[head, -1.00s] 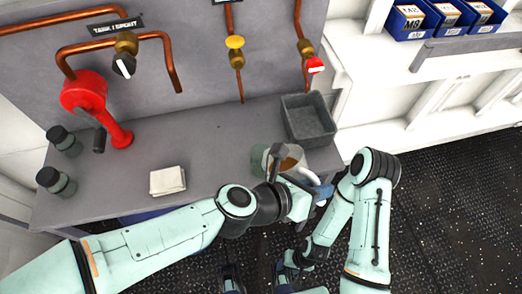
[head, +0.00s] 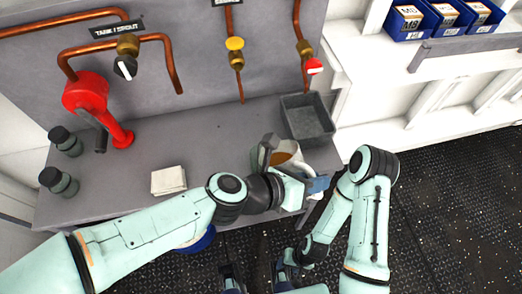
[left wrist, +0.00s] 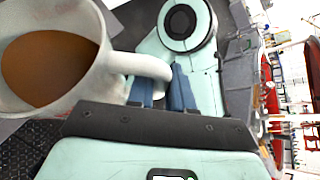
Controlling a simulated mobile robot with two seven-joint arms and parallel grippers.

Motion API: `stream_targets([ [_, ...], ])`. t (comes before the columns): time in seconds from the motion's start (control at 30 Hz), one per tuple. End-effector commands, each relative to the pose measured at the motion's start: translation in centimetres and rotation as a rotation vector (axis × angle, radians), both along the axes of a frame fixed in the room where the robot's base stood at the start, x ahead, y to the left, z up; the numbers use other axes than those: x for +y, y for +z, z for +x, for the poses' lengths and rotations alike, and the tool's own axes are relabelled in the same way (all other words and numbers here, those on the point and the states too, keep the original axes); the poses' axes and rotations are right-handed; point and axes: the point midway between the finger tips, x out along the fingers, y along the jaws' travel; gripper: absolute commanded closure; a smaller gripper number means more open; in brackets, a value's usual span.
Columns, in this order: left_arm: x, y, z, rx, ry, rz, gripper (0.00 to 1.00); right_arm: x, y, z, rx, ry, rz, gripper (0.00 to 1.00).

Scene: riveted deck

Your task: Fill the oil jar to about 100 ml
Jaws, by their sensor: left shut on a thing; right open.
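My left gripper (head: 316,184) is shut on the handle of a white mug-like vessel (head: 298,163), held over the bench's front right part. In the left wrist view the vessel (left wrist: 108,82) holds brown liquid (left wrist: 50,68), and its handle lies between my blue fingers (left wrist: 168,90). I see no volume marks. A grey upright piece (head: 265,150) shows against its left side; I cannot tell what it is. Two dark lidded jars (head: 64,141) (head: 58,181) stand at the bench's left end. My right gripper (head: 256,276) is open and empty, low in front of the bench.
A red pump (head: 86,93) stands at the back left under copper pipes with a black-and-white valve (head: 125,66), a yellow one (head: 235,43) and a red one (head: 314,66). A grey bin (head: 307,118) sits at the right; a folded cloth (head: 168,180) lies mid-bench. A blue round thing (head: 200,242) shows below.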

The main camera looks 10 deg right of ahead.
Motion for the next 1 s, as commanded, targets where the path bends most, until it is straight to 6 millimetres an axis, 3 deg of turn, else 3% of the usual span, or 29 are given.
stream_targets([
  [1.0, 0.4, 1.4, 0.8, 0.069, -0.001, -0.047, 1.00, 0.0, 0.6, 0.1, 0.000, 0.000, 0.000, 0.47],
])
